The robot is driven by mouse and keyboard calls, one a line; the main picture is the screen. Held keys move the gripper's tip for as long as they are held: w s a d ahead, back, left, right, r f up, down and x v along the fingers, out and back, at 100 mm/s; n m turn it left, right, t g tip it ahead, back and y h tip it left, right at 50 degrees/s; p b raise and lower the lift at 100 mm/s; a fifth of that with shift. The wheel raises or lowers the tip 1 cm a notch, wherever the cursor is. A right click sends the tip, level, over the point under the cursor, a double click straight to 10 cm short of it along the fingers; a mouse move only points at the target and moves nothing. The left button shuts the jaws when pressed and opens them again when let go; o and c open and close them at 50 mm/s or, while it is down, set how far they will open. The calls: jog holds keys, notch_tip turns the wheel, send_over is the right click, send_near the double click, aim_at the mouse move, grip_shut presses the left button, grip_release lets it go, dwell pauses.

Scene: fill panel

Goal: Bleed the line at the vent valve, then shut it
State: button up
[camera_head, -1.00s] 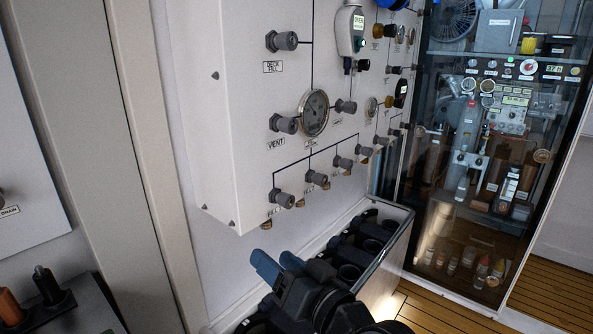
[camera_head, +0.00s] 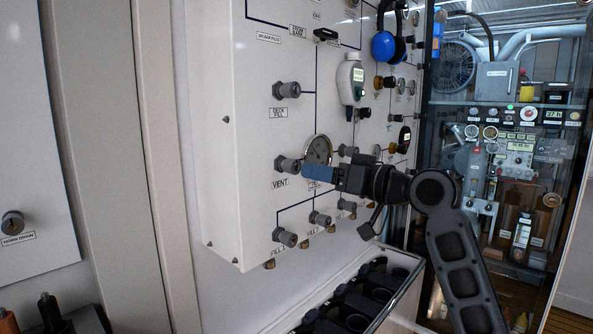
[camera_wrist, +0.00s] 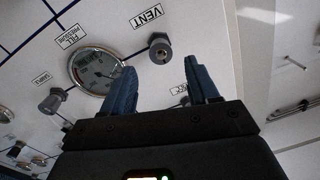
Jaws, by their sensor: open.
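The vent valve is a grey knob (camera_head: 287,165) above the VENT label (camera_head: 281,184) on the white panel. It also shows in the wrist view (camera_wrist: 160,48), beyond and between my fingertips. My gripper (camera_head: 308,173) is just right of the knob in the head view, with its blue fingers towards the panel. In the wrist view my gripper (camera_wrist: 160,72) is open and nothing is between the fingers. A round pressure gauge (camera_head: 318,151) sits right of the vent knob, and it shows in the wrist view (camera_wrist: 97,70) partly behind the left finger.
The deck fill knob (camera_head: 288,90) is above the vent knob. Several fill knobs (camera_head: 286,237) run along the panel's lower edge. A bin of dark cylinders (camera_head: 352,310) stands below. A blue headset (camera_head: 386,46) hangs at upper right. A glass-fronted cabinet (camera_head: 500,180) stands at right.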

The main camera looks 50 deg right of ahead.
aim_at(296, 169)
jog(key=w, duration=0.2)
jog(key=w+p, duration=0.1)
jog(key=w, duration=0.4)
jog(key=shift+w+a+p, duration=0.15)
jog(key=shift+a+p, duration=0.2)
jog(key=shift+p, duration=0.05)
jog(key=shift+c, duration=0.2)
jog(key=c, duration=1)
jog(key=shift+f+b, duration=0.15)
jog(key=shift+b, duration=0.35)
